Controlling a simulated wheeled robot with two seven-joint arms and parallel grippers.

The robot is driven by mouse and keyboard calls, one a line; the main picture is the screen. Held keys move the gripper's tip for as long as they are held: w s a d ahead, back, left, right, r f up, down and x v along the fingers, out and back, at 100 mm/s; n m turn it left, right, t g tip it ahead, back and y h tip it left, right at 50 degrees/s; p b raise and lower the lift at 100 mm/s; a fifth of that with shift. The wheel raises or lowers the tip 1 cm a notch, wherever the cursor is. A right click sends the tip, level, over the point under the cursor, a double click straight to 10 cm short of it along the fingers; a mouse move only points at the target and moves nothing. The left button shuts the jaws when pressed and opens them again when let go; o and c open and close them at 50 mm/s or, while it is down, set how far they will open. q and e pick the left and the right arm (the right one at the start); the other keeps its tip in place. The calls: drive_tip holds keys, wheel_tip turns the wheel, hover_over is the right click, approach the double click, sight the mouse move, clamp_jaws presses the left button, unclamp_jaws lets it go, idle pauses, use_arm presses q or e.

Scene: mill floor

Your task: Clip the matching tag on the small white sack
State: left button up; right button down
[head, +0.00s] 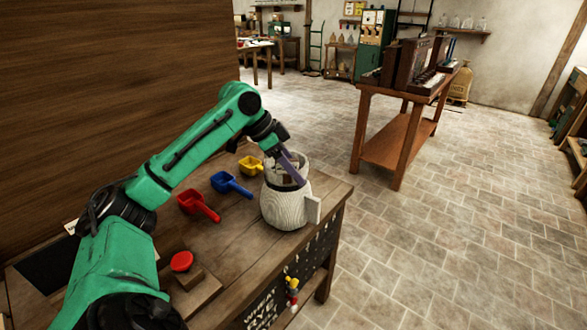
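The small white sack (285,207) stands upright near the right end of the wooden table, its top open. A pale flat piece (314,210) juts from its right side; I cannot make out any marking on it. My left gripper (293,172) is at the sack's mouth, with its purplish-grey fingers slanting down over or into the opening. The fingertips are partly hidden, so I cannot tell whether they are open or shut, or whether they hold anything. No separate tag is clearly recognisable. My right gripper is out of view.
Red (198,205), blue (231,184) and yellow (250,165) scoops lie left of the sack. A red button (182,262) sits on a block at the table's front. Small red and yellow items (292,290) hang at the table's side. Stone floor (430,240) is clear to the right.

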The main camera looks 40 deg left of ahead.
use_arm(q)
drive_tip(key=p+v, duration=0.2)
drive_tip(key=v, duration=1.2)
drive_tip(key=shift+r, duration=0.25)
